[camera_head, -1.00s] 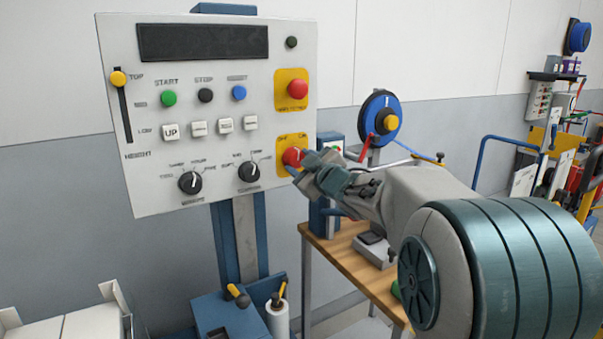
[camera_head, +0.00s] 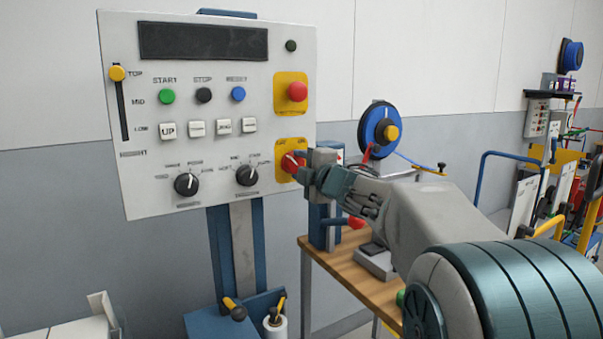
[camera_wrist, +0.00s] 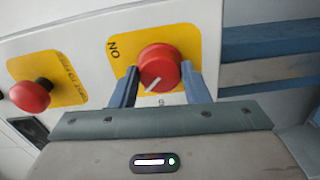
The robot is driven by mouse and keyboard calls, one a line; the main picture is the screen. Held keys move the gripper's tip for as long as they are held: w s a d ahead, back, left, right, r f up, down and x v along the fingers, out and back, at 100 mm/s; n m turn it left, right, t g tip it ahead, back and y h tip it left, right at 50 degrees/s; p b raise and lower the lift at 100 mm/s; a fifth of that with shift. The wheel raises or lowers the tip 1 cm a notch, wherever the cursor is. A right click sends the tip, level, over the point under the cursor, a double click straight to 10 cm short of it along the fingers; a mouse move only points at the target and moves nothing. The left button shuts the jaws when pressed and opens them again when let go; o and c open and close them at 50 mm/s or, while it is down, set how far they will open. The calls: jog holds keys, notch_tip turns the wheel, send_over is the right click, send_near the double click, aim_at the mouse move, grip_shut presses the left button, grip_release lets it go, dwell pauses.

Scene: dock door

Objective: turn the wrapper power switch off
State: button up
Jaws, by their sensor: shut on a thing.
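The wrapper power switch is a red rotary knob (camera_head: 289,162) on a yellow plate at the lower right of the grey control panel (camera_head: 150,187). In the wrist view the knob (camera_wrist: 158,66) shows a white pointer line slanting toward the lower left, away from the upside-down ON label. My gripper (camera_head: 299,164) is at the knob, partly covering it and its plate in the head view. In the wrist view its two blue fingers (camera_wrist: 160,84) stand on either side of the knob, shut on it. The other label is mostly hidden.
A red emergency stop (camera_head: 297,91) is just above the switch on its own yellow plate. Two black dials (camera_head: 187,184) and several buttons lie to the left. A wooden bench (camera_head: 350,275) with equipment stands right of the panel, below my arm.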

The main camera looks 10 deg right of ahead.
jog(key=shift+n, duration=0.5)
jog(key=o, duration=1)
jog(key=v, duration=1.4)
jog(key=shift+w, duration=0.1)
